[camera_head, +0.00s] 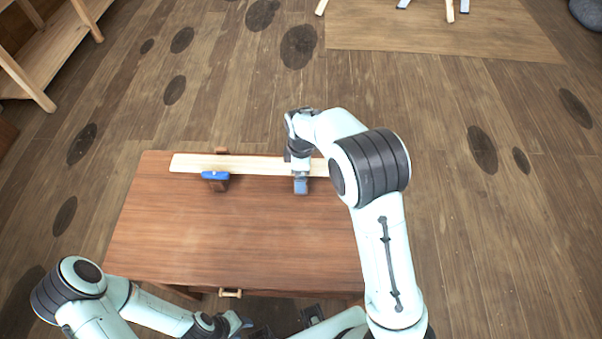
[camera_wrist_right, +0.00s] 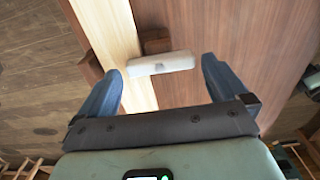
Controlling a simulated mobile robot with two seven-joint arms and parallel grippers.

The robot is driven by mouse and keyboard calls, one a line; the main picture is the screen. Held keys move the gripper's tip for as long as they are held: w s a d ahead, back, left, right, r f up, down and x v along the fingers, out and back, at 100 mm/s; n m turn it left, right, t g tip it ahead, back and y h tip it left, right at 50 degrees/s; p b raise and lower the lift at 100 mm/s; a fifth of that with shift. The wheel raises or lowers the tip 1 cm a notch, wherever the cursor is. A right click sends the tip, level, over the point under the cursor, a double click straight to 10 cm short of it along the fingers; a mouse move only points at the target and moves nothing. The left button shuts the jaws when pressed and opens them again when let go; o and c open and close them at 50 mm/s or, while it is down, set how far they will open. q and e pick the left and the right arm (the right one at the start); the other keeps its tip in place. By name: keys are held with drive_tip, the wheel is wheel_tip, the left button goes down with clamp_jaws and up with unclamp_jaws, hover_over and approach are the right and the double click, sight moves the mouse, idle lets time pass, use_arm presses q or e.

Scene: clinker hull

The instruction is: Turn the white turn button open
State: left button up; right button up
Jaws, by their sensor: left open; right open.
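The white turn button (camera_wrist_right: 162,63) is a short bar mounted by a brown wooden block (camera_wrist_right: 155,40). In the right wrist view, its left end reaches over the edge of the pale plank (camera_wrist_right: 112,35). My right gripper (camera_wrist_right: 162,68) is open, with one blue finger off each end of the bar; contact cannot be told. In the head view, my right gripper (camera_head: 300,187) is over the plank (camera_head: 262,165) and hides the white button. My left gripper (camera_head: 240,324) is open and low at the bottom edge, in front of the table, away from the plank.
A blue turn button (camera_head: 216,175) sits on another brown block by the plank's near edge, left of my right gripper. The brown table (camera_head: 200,235) is otherwise bare at its front. A small drawer handle (camera_head: 230,293) shows on its front. A wooden shelf (camera_head: 50,55) stands at upper left.

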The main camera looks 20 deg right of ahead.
drive_tip(key=shift+f, duration=0.9)
drive_tip(key=c, duration=0.8)
